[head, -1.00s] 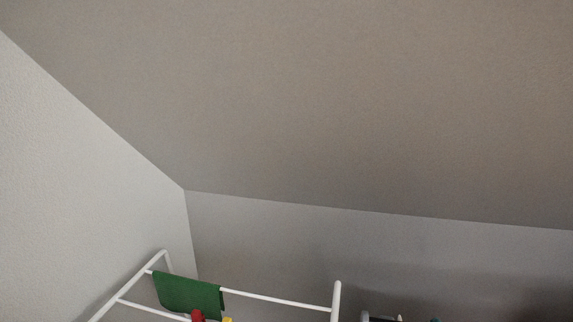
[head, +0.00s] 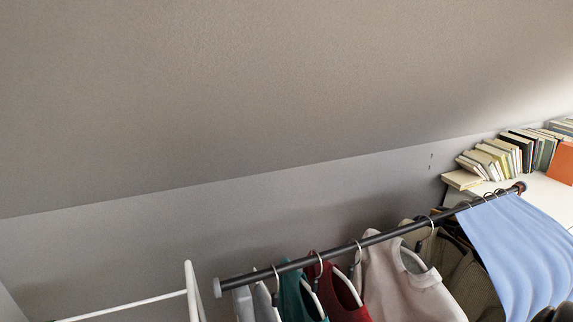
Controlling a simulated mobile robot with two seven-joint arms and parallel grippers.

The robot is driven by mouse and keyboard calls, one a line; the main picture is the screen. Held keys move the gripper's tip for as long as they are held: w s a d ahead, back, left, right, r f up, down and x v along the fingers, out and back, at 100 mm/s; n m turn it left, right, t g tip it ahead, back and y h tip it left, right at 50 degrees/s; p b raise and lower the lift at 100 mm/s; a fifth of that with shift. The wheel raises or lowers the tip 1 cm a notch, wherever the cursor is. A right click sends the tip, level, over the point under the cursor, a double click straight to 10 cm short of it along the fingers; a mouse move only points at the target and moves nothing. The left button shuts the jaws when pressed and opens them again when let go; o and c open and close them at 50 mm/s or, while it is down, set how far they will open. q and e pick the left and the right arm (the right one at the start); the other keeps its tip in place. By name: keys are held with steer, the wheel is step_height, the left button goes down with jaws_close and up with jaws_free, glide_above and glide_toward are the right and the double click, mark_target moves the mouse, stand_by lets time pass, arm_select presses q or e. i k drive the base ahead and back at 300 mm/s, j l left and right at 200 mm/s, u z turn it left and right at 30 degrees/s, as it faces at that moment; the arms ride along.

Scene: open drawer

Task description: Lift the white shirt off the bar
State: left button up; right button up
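A dark bar (head: 300,262) runs from the lower middle up to the right, with clothes hanging from it on hooked hangers. A whitish sleeveless-looking shirt (head: 385,278) hangs near the middle of the bar. A paler white-grey garment (head: 252,303) hangs at the bar's left end, mostly cut off by the bottom edge. I cannot tell for certain which of these two is the white shirt. Neither of my grippers is in view. A dark shape at the bottom right corner is too cut off to identify.
Teal (head: 292,297), red (head: 338,300) and olive (head: 465,280) garments hang beside the whitish shirt. A light blue cloth (head: 522,250) hangs at the right end. Books (head: 495,158) stand on a white shelf behind. A white rack (head: 192,290) is at lower left, under a sloped ceiling.

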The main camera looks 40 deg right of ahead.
mark_target(399, 285)
steer(key=z, duration=2.15)
steer(key=u, duration=0.35)
steer(key=i+l+u, duration=0.15)
steer(key=l+u, duration=0.7)
steer(key=l, duration=0.25)
steer(key=l+u, duration=0.45)
steer(key=l, duration=0.15)
